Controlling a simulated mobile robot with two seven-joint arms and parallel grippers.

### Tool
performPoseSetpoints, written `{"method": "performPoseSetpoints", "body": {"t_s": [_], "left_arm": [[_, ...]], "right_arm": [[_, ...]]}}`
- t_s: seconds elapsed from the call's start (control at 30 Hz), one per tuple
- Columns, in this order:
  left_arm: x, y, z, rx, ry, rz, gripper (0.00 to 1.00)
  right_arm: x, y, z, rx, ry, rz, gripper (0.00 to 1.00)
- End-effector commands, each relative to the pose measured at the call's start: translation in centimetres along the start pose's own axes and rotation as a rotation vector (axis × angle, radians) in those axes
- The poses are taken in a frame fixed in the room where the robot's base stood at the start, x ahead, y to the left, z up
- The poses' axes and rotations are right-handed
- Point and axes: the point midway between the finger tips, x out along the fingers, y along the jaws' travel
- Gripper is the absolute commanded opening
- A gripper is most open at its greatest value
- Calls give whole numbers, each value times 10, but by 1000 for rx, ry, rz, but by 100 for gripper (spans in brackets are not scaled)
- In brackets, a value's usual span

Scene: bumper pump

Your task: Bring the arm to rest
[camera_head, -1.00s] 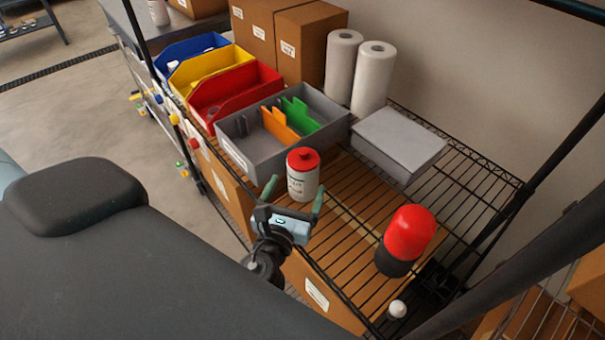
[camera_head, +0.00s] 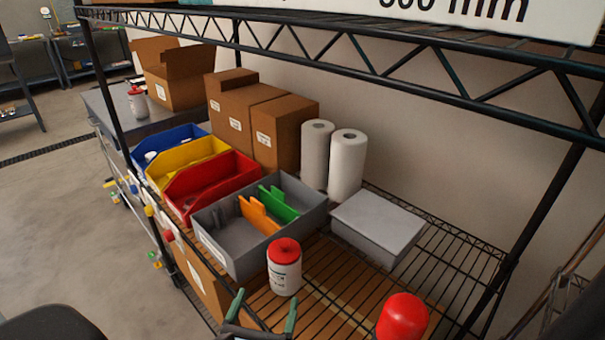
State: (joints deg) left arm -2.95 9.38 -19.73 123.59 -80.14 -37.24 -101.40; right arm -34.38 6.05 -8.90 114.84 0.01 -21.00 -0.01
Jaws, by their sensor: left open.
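My left gripper (camera_head: 262,314) is at the bottom of the head view, at the front edge of the wire shelf (camera_head: 335,270). Its two green-tipped fingers stand apart with nothing between them. A white bottle with a red lid (camera_head: 284,267) stands upright on the shelf just beyond the fingertips, apart from them as far as I can see. A red-topped bumper pump (camera_head: 402,318) stands to the right, cut off by the bottom edge, its dark lower part mostly hidden. My right gripper is not in view.
A grey divided bin (camera_head: 222,250) stands behind the bottle, with red (camera_head: 217,191), yellow and blue bins to its left. A grey box (camera_head: 377,226), two paper rolls (camera_head: 347,165) and cartons (camera_head: 275,130) stand further back. An upper shelf (camera_head: 380,40) crosses above.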

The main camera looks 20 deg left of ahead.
Motion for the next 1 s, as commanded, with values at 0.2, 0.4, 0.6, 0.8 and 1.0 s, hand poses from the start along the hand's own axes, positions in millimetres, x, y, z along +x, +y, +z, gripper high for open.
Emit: {"method": "performPoseSetpoints", "body": {"t_s": [0.2, 0.4, 0.6, 0.8, 1.0], "left_arm": [[-22, 35, -32, -374, 155, 151, 85], [-78, 78, -89, -975, 370, 505, 85], [-156, 99, -134, -1477, 496, 982, 85], [-226, 99, -152, -1760, 518, 1434, 85], [-275, 94, -153, -1874, 486, 1771, 85]], "right_arm": [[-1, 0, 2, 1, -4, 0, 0], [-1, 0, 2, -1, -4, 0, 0], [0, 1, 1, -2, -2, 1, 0], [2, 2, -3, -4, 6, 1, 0], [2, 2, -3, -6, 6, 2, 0]]}}
